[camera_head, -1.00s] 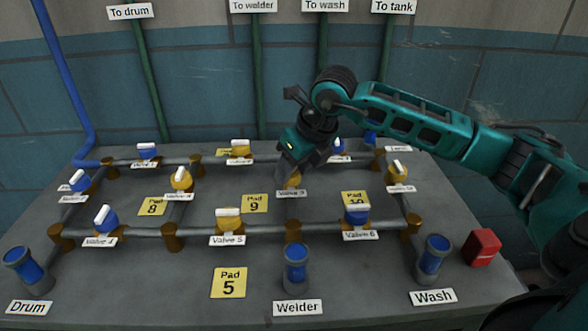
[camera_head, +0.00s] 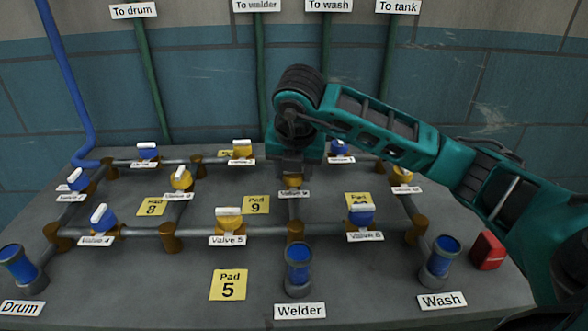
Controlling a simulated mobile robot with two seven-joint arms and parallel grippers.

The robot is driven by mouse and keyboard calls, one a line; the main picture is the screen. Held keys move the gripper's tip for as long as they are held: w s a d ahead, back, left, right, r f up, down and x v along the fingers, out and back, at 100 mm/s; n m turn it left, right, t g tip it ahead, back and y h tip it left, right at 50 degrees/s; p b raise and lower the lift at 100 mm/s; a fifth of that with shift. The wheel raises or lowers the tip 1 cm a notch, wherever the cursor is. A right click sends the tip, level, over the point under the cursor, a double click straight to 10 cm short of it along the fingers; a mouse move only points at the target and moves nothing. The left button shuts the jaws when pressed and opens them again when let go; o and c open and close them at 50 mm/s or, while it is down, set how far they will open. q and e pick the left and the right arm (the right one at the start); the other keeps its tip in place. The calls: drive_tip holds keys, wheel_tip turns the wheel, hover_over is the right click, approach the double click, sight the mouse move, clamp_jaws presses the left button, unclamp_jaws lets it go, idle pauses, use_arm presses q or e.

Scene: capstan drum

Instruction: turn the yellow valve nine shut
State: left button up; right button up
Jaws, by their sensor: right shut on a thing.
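Yellow valve nine (camera_head: 293,182) sits on the middle cross pipe, right of the pad 9 label, with its white name label (camera_head: 294,194) just in front. Only the lower part of its yellow body shows; its handle is hidden by my gripper, so I cannot tell how it is turned. My right gripper (camera_head: 294,174) points straight down over valve nine and is shut on its handle. My left gripper is not in view.
Yellow valve 5 (camera_head: 229,222) and blue valve 6 (camera_head: 360,220) stand on the front pipe. A blue valve (camera_head: 341,152) stands close behind my right gripper. A red block (camera_head: 487,251) lies at the right, near my arm. Grey bench (camera_head: 150,275) is clear at front left.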

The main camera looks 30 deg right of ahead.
drive_tip(key=shift+m, duration=0.5)
drive_tip(key=o, duration=1)
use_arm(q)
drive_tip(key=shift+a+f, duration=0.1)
use_arm(e)
drive_tip(key=shift+r, duration=0.15)
use_arm(q)
drive_tip(key=p, duration=0.2)
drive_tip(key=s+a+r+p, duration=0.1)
drive_tip(key=p, duration=0.1)
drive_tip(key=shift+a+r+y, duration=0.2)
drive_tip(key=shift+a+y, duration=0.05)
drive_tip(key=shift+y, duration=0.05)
use_arm(e)
drive_tip(key=v, duration=1.2)
drive_tip(key=shift+a+r, duration=0.25)
drive_tip(key=shift+r, duration=0.05)
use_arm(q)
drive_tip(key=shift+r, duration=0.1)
use_arm(e)
drive_tip(key=shift+s+f, duration=0.1)
